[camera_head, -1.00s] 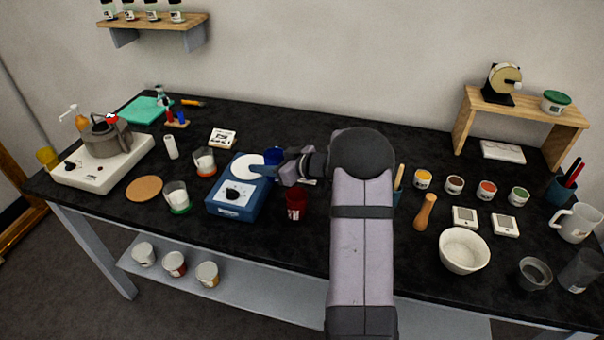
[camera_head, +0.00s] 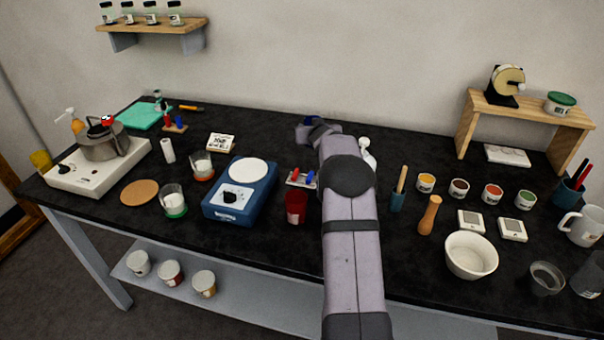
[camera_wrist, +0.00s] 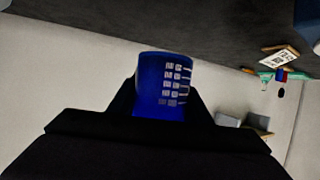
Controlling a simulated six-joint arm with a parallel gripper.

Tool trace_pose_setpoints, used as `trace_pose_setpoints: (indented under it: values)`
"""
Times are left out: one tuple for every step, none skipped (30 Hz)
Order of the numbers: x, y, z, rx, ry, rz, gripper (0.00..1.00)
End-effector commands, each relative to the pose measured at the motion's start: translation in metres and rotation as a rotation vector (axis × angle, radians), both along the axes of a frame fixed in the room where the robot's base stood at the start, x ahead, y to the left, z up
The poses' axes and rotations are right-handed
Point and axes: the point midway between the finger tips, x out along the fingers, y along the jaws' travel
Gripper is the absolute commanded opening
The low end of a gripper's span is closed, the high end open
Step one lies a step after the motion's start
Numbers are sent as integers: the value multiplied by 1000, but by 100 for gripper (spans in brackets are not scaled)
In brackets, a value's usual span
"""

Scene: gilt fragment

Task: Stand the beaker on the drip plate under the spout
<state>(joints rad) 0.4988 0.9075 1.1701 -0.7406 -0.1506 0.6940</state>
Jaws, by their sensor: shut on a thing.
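My gripper (camera_head: 308,129) is over the back middle of the bench, and a little blue of the beaker (camera_head: 311,119) shows just beyond it. In the wrist view the beaker (camera_wrist: 163,80) is blue with white printed marks, and my gripper (camera_wrist: 163,106) is shut on it, a finger on each side. The beaker seems to be held clear of the bench. A white rounded thing (camera_head: 367,150) stands just right of my arm, partly hidden by it; I cannot tell whether it belongs to the spout. I cannot make out the drip plate.
A blue device (camera_head: 240,192) with a white round top stands left of my arm. A dark red cup (camera_head: 296,207) and a small rack with red and blue items (camera_head: 301,180) are close to my arm. A wooden stand (camera_head: 525,110) is at the back right.

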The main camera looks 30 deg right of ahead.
Motion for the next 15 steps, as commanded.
trace_pose_setpoints:
  values:
    - [0,0,0,0,0,-3,22]
    - [0,-1,0,-1,0,-4,22]
    - [0,-1,0,-2,1,-5,22]
    - [0,-1,0,-2,1,-5,22]
    - [0,-1,-1,-1,1,-4,22]
    - [0,-1,-3,-1,2,-4,22]
    - [0,-1,-5,0,1,-4,22]
    - [0,-1,-8,1,1,-4,22]
    - [0,-1,-13,1,1,-4,22]
    - [0,-1,-18,1,2,-3,22]
    - [0,-1,-23,1,2,-4,22]
    - [0,-1,-29,0,1,-3,22]
    - [0,-1,-34,1,1,-4,22]
    - [0,-1,-38,1,1,-4,22]
    - [0,0,-44,1,2,-4,22]
